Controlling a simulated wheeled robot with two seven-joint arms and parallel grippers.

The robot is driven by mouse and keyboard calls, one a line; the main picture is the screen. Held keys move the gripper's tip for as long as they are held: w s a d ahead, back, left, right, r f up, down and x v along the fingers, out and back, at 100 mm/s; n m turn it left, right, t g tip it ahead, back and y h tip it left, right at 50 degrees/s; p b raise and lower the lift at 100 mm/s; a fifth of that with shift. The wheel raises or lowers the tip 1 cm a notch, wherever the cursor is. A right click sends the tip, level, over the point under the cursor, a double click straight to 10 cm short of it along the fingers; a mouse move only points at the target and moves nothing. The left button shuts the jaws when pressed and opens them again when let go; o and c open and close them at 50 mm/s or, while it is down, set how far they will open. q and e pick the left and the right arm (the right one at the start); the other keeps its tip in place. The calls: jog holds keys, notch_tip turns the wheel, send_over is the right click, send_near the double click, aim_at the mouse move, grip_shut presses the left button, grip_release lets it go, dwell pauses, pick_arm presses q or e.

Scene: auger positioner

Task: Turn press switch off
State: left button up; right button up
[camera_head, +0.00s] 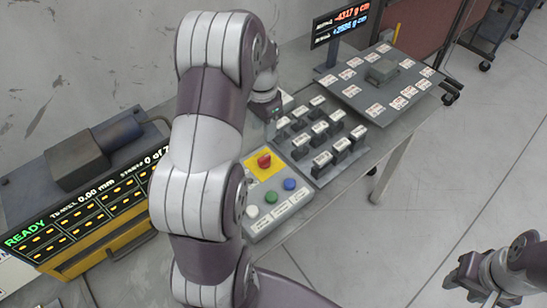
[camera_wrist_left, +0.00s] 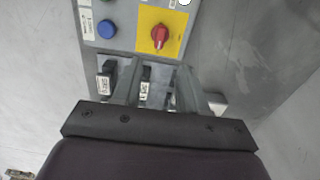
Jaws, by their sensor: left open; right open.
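A grey control box (camera_head: 276,208) on the table carries a red rotary switch (camera_head: 264,161) on a yellow plate, and green, blue (camera_head: 290,184) and white buttons. Behind it is a bank of black labelled switches (camera_head: 318,128); their labels are too small to read, so I cannot tell which is the press switch. My left gripper (camera_wrist_left: 160,68) is open and empty in the left wrist view, its fingers over the switch bank. The red switch (camera_wrist_left: 158,33) and blue button (camera_wrist_left: 107,29) show beyond the fingertips. My right gripper (camera_head: 462,276) is open and empty at the lower right, away from the table.
A yellow-and-black machine with a READY display (camera_head: 80,205) stands at the left. A grey platform with labelled pads (camera_head: 380,85) and a readout screen (camera_head: 340,22) are at the back. My left arm hides part of the table.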

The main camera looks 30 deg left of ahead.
aim_at(264, 157)
pick_arm(q)
notch_tip(264, 157, down, 12)
jog(key=shift+f+p, duration=0.1)
jog(key=shift+p, duration=0.3)
grip_shut()
